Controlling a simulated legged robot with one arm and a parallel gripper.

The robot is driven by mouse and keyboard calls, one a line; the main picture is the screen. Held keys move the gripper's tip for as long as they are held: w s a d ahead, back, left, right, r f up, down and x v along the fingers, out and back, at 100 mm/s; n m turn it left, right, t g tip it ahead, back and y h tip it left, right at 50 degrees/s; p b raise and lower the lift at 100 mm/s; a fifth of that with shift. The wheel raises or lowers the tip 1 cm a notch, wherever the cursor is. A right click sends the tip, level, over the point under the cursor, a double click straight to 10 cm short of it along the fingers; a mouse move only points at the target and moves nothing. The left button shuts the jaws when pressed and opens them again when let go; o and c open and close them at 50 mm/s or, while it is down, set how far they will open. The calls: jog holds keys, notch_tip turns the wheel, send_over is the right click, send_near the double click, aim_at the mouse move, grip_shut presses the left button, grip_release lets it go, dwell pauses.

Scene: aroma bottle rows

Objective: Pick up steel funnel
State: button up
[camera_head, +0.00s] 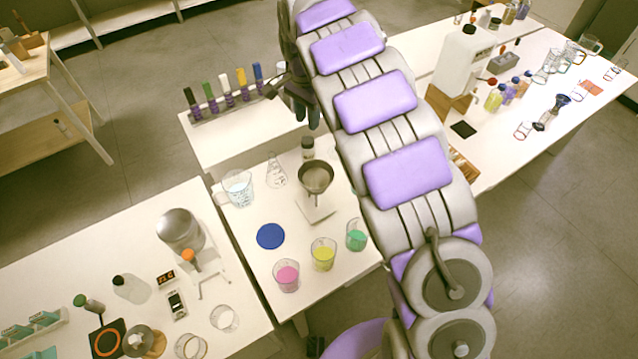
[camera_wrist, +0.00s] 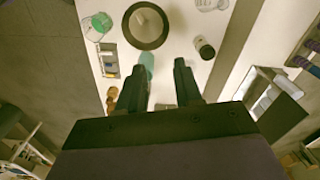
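The steel funnel (camera_head: 316,178) is a round grey bowl with a dark rim, in the middle of the white table in the head view. It sits raised above a small pale base (camera_head: 317,208). A round dark-rimmed bowl that looks like the funnel (camera_wrist: 146,25) is at the top of the wrist view, beyond my fingertips. My gripper (camera_head: 301,112) is dark and hangs above and behind the funnel in the head view, apart from it. In the wrist view my gripper (camera_wrist: 160,72) has its two fingers apart with nothing held between them.
A dark-capped bottle (camera_head: 308,149) stands close behind the funnel. A flask (camera_head: 275,170) and a clear beaker (camera_head: 238,188) are to its left. Pink (camera_head: 286,275), yellow (camera_head: 323,254) and green (camera_head: 356,234) beakers stand in front, near a blue disc (camera_head: 270,236).

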jog(key=a+f, duration=0.2)
jog(key=a, duration=0.2)
jog(key=b, duration=0.2)
send_over(303, 169)
jog(key=a, duration=0.1)
notch_tip(303, 169, down, 12)
jog(key=f, duration=0.2)
jog(key=d+f+b, duration=0.1)
jog(key=f, duration=0.1)
jog(key=shift+w+d+f, duration=0.1)
jog(key=shift+d, duration=0.05)
jog(key=shift+a, duration=0.35)
jog(key=c, duration=0.4)
grip_shut()
jog(key=shift+d, duration=0.15)
jog(key=shift+f, duration=0.1)
